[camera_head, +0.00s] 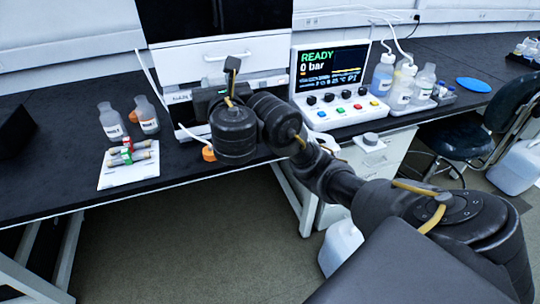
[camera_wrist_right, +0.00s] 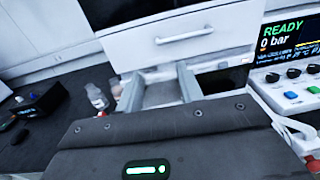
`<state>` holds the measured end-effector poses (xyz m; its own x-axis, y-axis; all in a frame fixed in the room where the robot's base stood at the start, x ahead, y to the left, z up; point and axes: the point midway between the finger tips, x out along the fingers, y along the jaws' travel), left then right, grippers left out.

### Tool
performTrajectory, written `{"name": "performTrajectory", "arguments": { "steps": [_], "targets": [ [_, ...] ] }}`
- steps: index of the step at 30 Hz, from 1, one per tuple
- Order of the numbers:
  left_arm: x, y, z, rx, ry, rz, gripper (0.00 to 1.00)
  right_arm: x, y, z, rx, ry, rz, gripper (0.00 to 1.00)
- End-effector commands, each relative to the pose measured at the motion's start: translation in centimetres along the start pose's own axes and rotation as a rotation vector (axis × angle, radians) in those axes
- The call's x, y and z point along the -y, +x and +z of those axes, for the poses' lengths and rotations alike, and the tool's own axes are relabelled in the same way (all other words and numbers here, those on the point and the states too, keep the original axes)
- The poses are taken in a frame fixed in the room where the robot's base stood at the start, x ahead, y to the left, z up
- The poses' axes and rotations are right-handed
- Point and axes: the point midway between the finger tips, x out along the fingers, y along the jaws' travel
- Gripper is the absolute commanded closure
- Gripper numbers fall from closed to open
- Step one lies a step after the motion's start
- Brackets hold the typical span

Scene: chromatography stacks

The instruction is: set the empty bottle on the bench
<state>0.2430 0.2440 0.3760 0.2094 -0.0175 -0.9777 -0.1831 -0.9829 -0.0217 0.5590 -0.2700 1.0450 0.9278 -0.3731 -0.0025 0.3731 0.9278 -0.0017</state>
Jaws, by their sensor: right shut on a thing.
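My right gripper (camera_wrist_right: 158,84) is in front of the white instrument stack. In the right wrist view its two grey fingers stand apart, with a pale, see-through thing (camera_wrist_right: 160,95) between them; I take this to be the empty bottle, though its outline is hard to make out. In the head view my own wrist hides most of the fingers and what they hold. The black bench (camera_head: 60,165) runs below and to the left of the gripper. My left gripper is not in view.
A black box (camera_head: 15,130) is at far left. The control panel (camera_head: 330,82) reads READY, 0 bar. More bottles (camera_head: 402,85) stand right.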

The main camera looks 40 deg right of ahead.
Motion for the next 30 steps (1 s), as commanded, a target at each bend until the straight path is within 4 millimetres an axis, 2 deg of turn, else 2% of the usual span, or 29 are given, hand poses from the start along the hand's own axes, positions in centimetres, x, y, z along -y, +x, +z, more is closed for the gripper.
{"name": "performTrajectory", "arguments": {
  "steps": [1,4,8,12,16,21,27,30],
  "targets": [
    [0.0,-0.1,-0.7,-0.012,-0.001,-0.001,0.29,1.2,0.3,-1.7,-0.002,0.002,-0.04,1.0],
    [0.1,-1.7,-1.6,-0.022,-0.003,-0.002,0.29,3.2,0.8,-3.0,0.0,-0.001,-0.102,1.0],
    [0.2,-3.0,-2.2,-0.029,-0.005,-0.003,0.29,4.6,1.1,-3.8,0.002,-0.002,-0.143,1.0],
    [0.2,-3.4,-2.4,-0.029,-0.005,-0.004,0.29,5.0,1.1,-3.9,0.003,-0.001,-0.155,1.0],
    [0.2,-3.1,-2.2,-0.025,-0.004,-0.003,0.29,5.2,1.3,-3.6,0.008,-0.005,-0.154,1.0],
    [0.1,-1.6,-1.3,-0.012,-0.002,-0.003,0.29,5.7,1.9,-3.7,0.012,-0.009,-0.152,1.0],
    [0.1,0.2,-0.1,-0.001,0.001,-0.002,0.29,6.8,2.7,-4.5,0.005,-0.008,-0.157,1.0],
    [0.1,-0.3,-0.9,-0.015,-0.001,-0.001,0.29,7.9,3.6,-5.7,0.005,-0.003,-0.158,1.0]
  ]
}}
